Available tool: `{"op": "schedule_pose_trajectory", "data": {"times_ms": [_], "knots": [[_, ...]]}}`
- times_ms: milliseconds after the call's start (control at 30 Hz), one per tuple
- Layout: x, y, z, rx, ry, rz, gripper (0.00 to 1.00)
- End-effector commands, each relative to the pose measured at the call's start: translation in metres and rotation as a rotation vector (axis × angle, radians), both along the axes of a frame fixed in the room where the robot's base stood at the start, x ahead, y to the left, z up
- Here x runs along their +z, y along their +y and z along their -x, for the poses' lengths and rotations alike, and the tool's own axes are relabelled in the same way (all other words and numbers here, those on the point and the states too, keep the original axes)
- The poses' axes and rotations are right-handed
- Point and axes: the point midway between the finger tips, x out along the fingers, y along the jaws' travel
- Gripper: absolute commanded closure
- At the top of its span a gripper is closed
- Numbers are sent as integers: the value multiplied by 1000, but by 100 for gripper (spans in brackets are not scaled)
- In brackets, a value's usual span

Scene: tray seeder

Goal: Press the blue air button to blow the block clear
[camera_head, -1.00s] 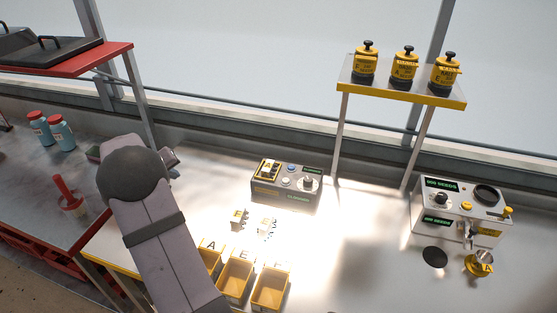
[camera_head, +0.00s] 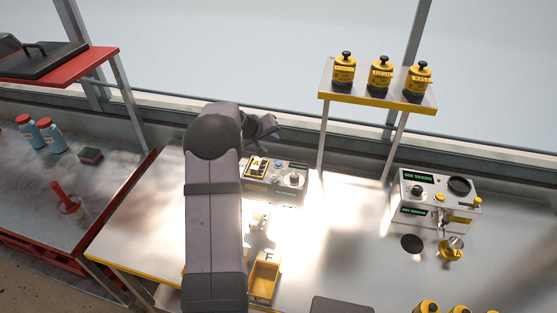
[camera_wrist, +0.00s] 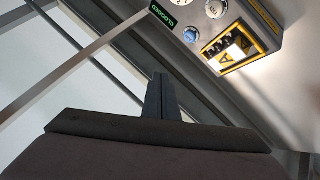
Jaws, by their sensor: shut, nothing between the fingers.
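The blue air button (camera_head: 278,164) sits on top of a grey control box (camera_head: 273,190) at the back middle of the bench. In the wrist view the blue button (camera_wrist: 191,34) shows near the top, beside a yellow-framed plate marked A (camera_wrist: 231,50) and a green display reading CLOGGED (camera_wrist: 167,13). My gripper (camera_wrist: 160,78) is shut and empty, its fingers apart from the button in the picture. In the head view my gripper (camera_head: 270,124) is above and behind the box, partly hidden by my arm. I cannot make out the block in the blockage.
A yellow-edged shelf (camera_head: 378,100) with several yellow canisters stands behind right. A seed machine (camera_head: 437,205) is at the right. A yellow bin (camera_head: 264,282) stands in front; my arm hides others. The bench between box and machine is clear.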

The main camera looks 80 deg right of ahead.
Motion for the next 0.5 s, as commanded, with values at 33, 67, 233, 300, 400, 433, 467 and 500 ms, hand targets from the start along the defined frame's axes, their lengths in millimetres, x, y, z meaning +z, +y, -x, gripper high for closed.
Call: {"op": "schedule_pose_trajectory", "data": {"times_ms": [33, 67, 233, 300, 400, 433, 467, 500], "knots": [[2, -2, 6, -8, 1, 0, 100], [2, -2, 8, -11, 1, 1, 100], [3, -4, 14, -17, 3, 3, 100], [2, -4, 14, -17, 3, 3, 100], [2, -4, 14, -17, 3, 3, 100], [2, -4, 14, -17, 3, 3, 100], [2, -4, 14, -17, 3, 3, 100], [2, -4, 14, -17, 3, 3, 100]]}}
